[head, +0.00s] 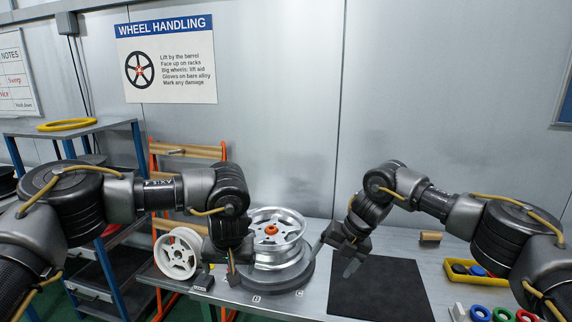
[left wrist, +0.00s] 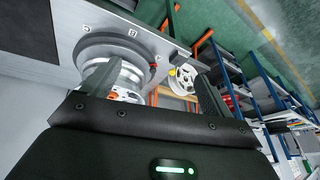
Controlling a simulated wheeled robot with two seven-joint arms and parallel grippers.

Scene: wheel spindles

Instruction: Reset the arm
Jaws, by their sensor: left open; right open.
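My left gripper (head: 224,266) hangs at the left part of the table, just left of the silver wheel (head: 277,228). In the left wrist view its two fingers (left wrist: 155,88) are apart, with nothing between them. The silver wheel has an orange centre cap and rests on a round grey base (head: 265,282); it also shows in the left wrist view (left wrist: 120,75). My right gripper (head: 340,258) is open and empty, above the left edge of the black mat (head: 385,295), right of the silver wheel. Contact between either gripper and the wheel does not show.
A white wheel (head: 178,255) leans at the table's left end, before an orange rack (head: 188,151). A blue-framed shelf (head: 75,130) holds a yellow ring. At the right lie a yellow tray (head: 462,279), coloured rings (head: 502,314) and a wooden block (head: 430,238). The black mat is bare.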

